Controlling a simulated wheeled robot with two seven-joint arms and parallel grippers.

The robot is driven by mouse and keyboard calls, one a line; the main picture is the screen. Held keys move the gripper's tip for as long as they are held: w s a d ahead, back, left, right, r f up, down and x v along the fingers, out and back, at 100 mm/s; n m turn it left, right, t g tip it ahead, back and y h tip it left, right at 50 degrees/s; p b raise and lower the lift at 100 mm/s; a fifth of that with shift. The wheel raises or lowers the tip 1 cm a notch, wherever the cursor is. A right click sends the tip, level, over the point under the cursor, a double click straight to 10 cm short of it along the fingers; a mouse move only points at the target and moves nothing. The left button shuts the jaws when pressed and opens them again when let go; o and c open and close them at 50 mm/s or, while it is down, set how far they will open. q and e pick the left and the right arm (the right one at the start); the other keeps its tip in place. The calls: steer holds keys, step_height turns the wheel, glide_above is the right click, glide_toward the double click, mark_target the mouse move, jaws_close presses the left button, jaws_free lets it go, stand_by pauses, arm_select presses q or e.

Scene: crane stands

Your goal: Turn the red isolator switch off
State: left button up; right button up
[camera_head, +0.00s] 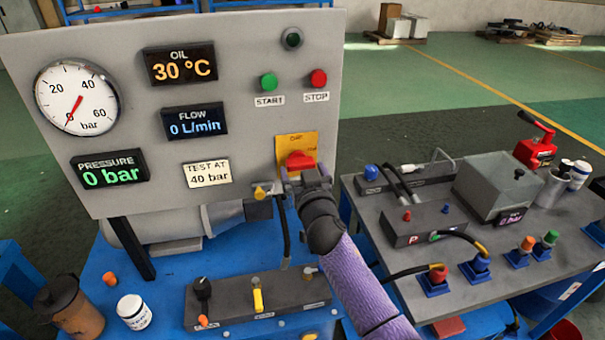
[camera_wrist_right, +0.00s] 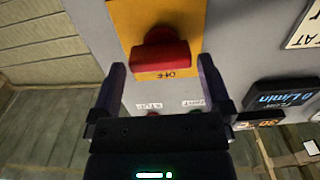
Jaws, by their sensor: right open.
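The red isolator switch handle (camera_head: 300,160) sits on a yellow plate (camera_head: 283,143) at the lower right of the grey panel. In the right wrist view the red handle (camera_wrist_right: 161,50) lies crosswise on the yellow plate (camera_wrist_right: 128,18), clear of the upside-down OFF mark. My right gripper (camera_head: 306,178) is in front of the panel, just below the handle. In the wrist view its fingers (camera_wrist_right: 162,72) are spread wide, one toward each side of the handle, with nothing between them. Whether the tips reach past the handle is unclear. My left gripper is out of view.
Above the switch are the green START button (camera_head: 268,82) and red STOP button (camera_head: 318,78). The pressure display (camera_head: 110,170) reads 0 bar. A valve block (camera_head: 258,300) stands on the blue bench below. A grey table (camera_head: 400,262) with hoses and fittings is at the right.

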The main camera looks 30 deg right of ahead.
steer(key=shift+w+d, duration=0.15)
steer(key=shift+w, duration=0.3)
steer(key=c, duration=1)
steer(key=shift+o, duration=0.2)
